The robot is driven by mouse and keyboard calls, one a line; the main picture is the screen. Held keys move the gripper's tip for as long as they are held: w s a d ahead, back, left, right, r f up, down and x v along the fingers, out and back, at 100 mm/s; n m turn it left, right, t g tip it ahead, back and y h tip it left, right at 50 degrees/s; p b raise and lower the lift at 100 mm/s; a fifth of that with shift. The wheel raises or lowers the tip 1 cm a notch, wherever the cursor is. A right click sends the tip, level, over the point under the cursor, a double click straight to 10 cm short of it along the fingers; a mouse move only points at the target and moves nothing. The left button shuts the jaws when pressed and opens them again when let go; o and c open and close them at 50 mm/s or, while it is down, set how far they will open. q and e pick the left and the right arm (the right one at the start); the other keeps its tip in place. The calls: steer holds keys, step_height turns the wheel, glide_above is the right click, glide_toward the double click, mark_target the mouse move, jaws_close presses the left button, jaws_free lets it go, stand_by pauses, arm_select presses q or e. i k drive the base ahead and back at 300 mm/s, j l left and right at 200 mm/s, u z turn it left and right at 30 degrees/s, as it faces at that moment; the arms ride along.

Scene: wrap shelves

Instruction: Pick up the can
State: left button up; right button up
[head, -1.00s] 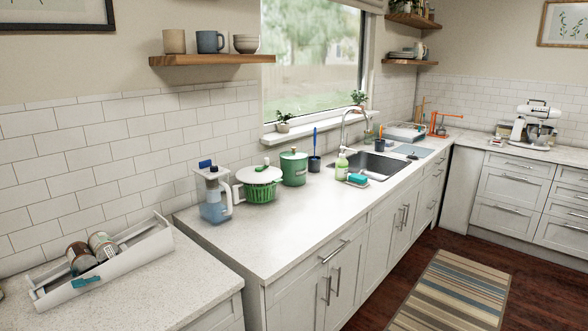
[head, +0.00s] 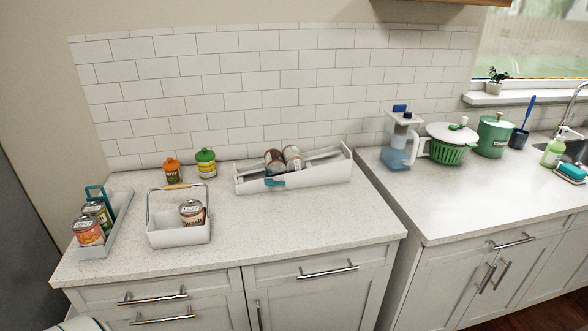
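Several cans stand or lie on the left counter in the head view. One can (head: 191,212) stands in a small white caddy (head: 180,238) with a wooden-topped handle. Two cans, a brown one (head: 274,160) and a paler one (head: 293,157), lean in a long white tray (head: 310,178) with a teal clip. Two more cans, one with an orange label (head: 88,231) and one behind it (head: 97,212), stand in a grey tray (head: 118,220) at the left end. Which can the task means cannot be told. Neither of my grippers shows.
An orange jar (head: 172,169) and a green-lidded jar (head: 206,164) stand near the wall. A blue pitcher (head: 399,150), a green colander (head: 448,150) and a green canister (head: 492,136) stand on the right counter (head: 450,205). The left counter's front middle (head: 300,220) is clear.

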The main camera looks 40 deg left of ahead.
mark_target(192, 212)
steer(key=u, duration=1.85)
